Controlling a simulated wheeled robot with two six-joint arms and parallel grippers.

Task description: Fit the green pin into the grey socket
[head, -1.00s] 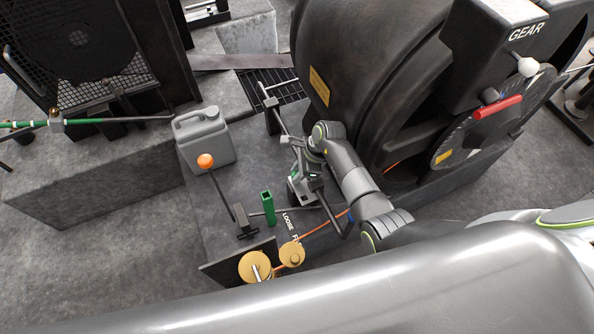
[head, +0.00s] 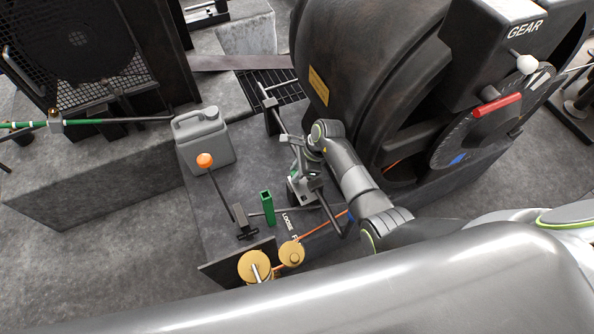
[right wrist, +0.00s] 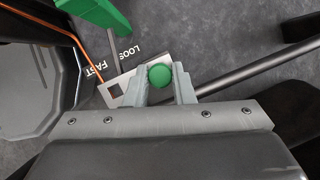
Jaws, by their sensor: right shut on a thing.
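My right gripper (right wrist: 163,82) is shut on the green pin (right wrist: 159,75), whose round head shows between the fingers in the right wrist view. In the head view my right gripper (head: 297,171) is low over the dark plinth, beside the big machine, and mostly hides the pin. A light grey metal piece with a square dark hole (right wrist: 117,90), which looks like the grey socket, lies below and left of the pin in the wrist view. I cannot tell whether the pin's lower end touches it. My left gripper is not in view.
A green upright handle (head: 267,207) and an orange-knobbed lever (head: 205,161) stand left of the gripper. Brass pulleys (head: 255,267) with an orange cord are in front. A grey can (head: 203,141) is behind left. Dark rods lie close to the gripper.

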